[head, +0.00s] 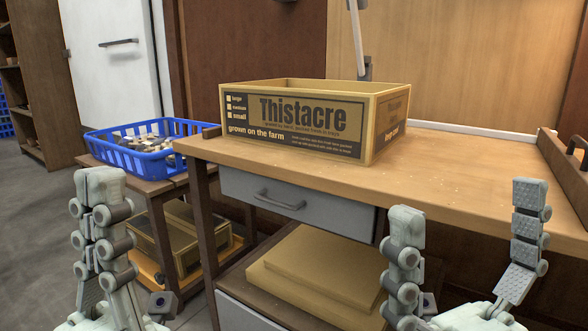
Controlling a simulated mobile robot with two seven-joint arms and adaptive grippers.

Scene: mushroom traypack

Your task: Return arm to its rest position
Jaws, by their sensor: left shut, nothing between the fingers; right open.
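My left gripper (103,178) is at the lower left, pointing up, with its fingers together and nothing between them. It is in front of the table and apart from it. My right gripper (467,208) is at the lower right with its two fingers spread wide and nothing between them. It is in front of the table's drawer side and right part. A cardboard tray box (240,124) marked "Thistacre" stands on the wooden table (453,171), apart from both grippers. Its inside is mostly hidden by its front wall.
A blue crate (152,166) holding pale and brown pieces stands on a lower side table at the left. Flat cardboard sheets (325,262) lie on the shelf below the grey drawer (300,205). The table's top right of the box is clear up to a wooden ledge.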

